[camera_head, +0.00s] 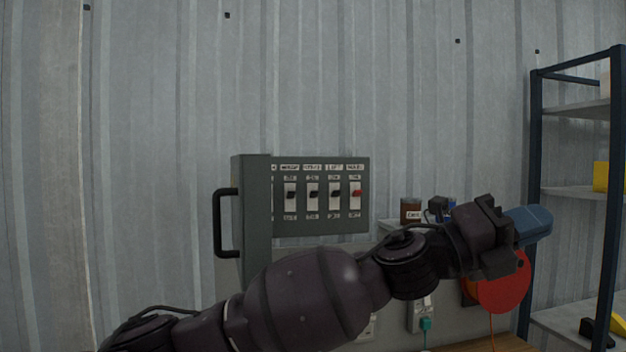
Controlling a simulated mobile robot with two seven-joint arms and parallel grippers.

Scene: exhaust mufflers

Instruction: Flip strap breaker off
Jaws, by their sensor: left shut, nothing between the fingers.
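A grey breaker panel (320,225) is on the corrugated wall, with its door (250,215) swung open at the left. It holds a row of labelled breakers. Several have black levers, such as one at the left (291,195), and the rightmost has a red lever (356,192). The labels are too small to read surely, so I cannot tell which is the strap breaker; lever positions are unclear. The door edge covers the row's left end. My left gripper (540,222) is shut and empty, right of the panel and apart from it. My right gripper is not in view.
My left arm crosses below the panel. A black door handle (226,222) sticks out at the left. A brown tin (411,208), a red reel (503,287) and a green plug (426,324) are near my forearm. A dark shelf rack (534,150) stands at the right.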

